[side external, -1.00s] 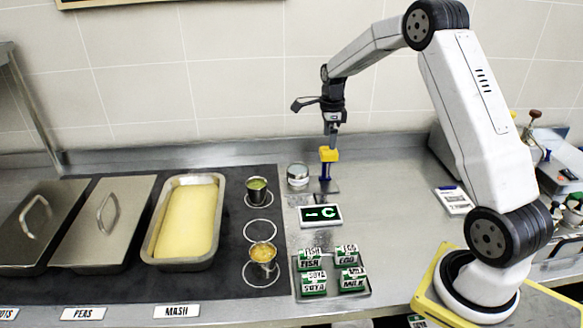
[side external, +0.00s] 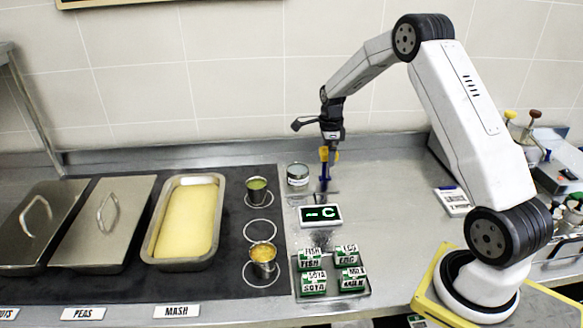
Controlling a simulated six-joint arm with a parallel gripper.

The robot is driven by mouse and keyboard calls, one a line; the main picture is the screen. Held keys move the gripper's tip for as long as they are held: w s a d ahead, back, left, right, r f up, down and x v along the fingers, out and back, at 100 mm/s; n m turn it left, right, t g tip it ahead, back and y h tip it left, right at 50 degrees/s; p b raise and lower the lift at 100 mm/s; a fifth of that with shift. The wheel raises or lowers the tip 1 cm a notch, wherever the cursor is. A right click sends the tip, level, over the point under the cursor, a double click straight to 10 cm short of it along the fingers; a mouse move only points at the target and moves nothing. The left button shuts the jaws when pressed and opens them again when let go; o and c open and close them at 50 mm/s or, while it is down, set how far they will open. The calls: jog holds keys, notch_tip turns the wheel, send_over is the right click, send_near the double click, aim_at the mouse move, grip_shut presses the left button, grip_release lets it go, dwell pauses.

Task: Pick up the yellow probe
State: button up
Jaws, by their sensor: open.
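The yellow probe (side external: 334,155) stands upright at a blue holder (side external: 324,171) on the steel counter, in the middle of the side view. Only small yellow patches of its head show, because my gripper (side external: 328,150) covers the rest. My gripper points straight down with its fingertips at the height of the yellow head. The jaws are open. Whether the fingers touch the probe cannot be told from this view.
A small metal tin (side external: 298,174) stands just left of the holder. A display showing "C" (side external: 320,215) lies in front. A tray (side external: 364,288) of labelled allergen blocks is nearer the front. Green and yellow cups (side external: 258,191) stand left.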

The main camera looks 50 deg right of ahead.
jog(key=shift+f, duration=1.05)
jog(key=shift+c, duration=0.2)
grip_shut()
